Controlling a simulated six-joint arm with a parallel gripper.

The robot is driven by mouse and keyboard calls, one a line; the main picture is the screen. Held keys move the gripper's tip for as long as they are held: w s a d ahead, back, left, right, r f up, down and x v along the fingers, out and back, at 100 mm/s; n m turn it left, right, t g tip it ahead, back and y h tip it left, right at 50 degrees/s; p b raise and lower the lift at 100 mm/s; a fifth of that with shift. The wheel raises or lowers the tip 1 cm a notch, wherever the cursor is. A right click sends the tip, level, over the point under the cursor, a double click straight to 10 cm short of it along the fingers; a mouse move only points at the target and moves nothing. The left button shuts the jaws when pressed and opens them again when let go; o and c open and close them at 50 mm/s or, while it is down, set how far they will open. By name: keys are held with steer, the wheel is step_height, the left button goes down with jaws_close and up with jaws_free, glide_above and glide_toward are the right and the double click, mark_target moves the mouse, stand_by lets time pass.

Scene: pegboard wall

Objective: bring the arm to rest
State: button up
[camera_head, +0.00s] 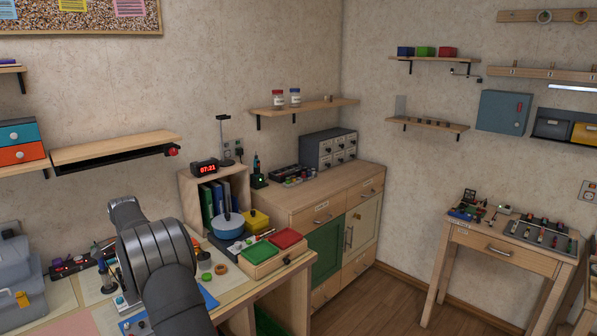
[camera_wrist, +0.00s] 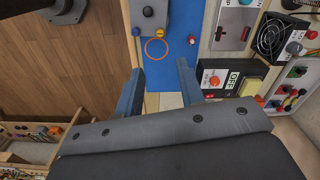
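My gripper (camera_wrist: 159,72) shows in the wrist view with its two blue-grey fingers apart and nothing between them. Past the fingertips lies a blue mat (camera_wrist: 168,74) on a bench. An orange ring (camera_wrist: 156,49) lies on the mat, apart from the fingers. In the head view my dark arm (camera_head: 160,262) rises from the bottom edge over the left bench, bent at a large joint. My gripper cannot be made out in the head view.
By the mat in the wrist view are an OFF switch box (camera_wrist: 217,76), a fan (camera_wrist: 270,38) and a grey knobbed panel (camera_wrist: 150,18). In the head view a blue bowl (camera_head: 227,225) and a red tray (camera_head: 286,238) stand right of my arm. Wooden floor (camera_head: 380,300) is clear.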

step_height(320, 180, down, 14)
steer(key=shift+r, duration=0.15)
steer(key=n, duration=1.3)
steer(key=shift+n, duration=2.5)
steer(key=m, duration=0.4)
steer(key=shift+m, duration=2.9)
